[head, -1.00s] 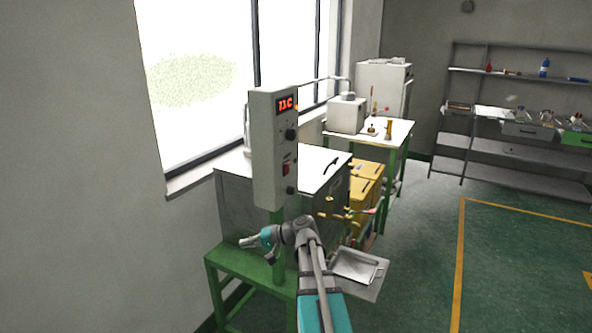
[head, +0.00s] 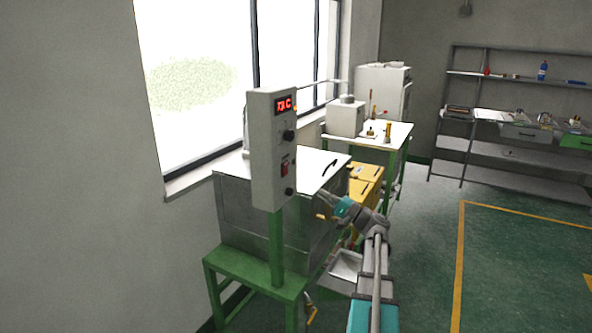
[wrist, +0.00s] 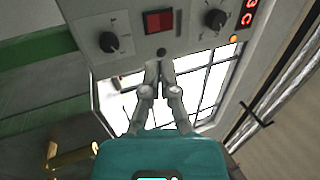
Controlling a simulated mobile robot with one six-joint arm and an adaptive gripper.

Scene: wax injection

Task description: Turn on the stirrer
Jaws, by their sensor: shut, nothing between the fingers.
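A grey control box (head: 265,150) stands on a green post in front of a metal tank (head: 235,215). The box carries a red display (head: 284,104), an upper black knob (head: 289,135), a red switch (head: 285,169) and a lower black knob (head: 290,191). In the wrist view, the red switch (wrist: 158,21) lies between the two knobs. My gripper (head: 322,198) is to the right of the box in the head view. In the wrist view, my gripper (wrist: 159,66) is shut and empty, its tips pointing towards the panel just beside the switch. Contact cannot be told.
The tank has a white lid (head: 310,165) with a black handle and rests on a green stand (head: 250,275). Yellow boxes (head: 368,172) and a white table (head: 400,130) stand behind. Shelves (head: 500,150) line the back right. The green floor (head: 520,260) at right is open.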

